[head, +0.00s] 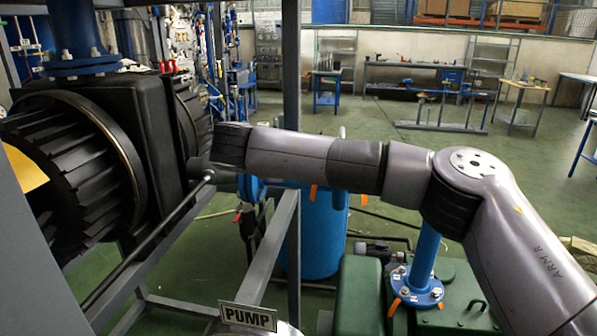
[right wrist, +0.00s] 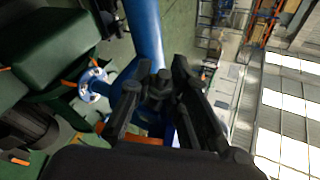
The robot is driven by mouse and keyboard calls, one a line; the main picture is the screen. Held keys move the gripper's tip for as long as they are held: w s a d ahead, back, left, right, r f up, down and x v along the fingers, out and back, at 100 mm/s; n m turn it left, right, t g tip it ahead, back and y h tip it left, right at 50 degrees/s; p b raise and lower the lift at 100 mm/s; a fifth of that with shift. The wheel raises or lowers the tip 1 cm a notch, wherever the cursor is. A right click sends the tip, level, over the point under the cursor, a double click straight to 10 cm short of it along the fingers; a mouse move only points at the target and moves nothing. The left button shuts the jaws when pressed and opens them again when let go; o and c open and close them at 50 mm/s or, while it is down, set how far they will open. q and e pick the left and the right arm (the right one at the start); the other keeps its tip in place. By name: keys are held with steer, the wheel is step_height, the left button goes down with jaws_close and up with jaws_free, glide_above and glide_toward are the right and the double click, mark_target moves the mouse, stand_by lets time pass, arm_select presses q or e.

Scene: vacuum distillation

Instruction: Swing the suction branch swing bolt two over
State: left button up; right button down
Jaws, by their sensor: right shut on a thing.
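In the right wrist view my right gripper (right wrist: 161,76) has its two dark fingers closed around a dark, stubby bolt-like piece (right wrist: 158,92) in front of a blue pipe (right wrist: 145,30). Whether this piece is the suction branch swing bolt two, I cannot tell. An orange piece (right wrist: 143,138) shows just below it, partly hidden by the fingers. In the head view my right arm reaches left across the picture, and its gripper is hidden behind the wrist. A blue flange (head: 416,292) with orange-ended bolts sits on the green pump. My left gripper is not in view.
A blue vessel (head: 322,235) stands behind the arm. A grey frame post (head: 292,60) and a slanted black rod (head: 150,240) are close to the wrist. The green pump (head: 360,295), with a PUMP sign (head: 248,317) to its left, lies below the arm. Open floor lies behind.

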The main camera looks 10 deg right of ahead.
steer(key=c, duration=1.8)
jaws_free()
steer(key=shift+o, duration=0.4)
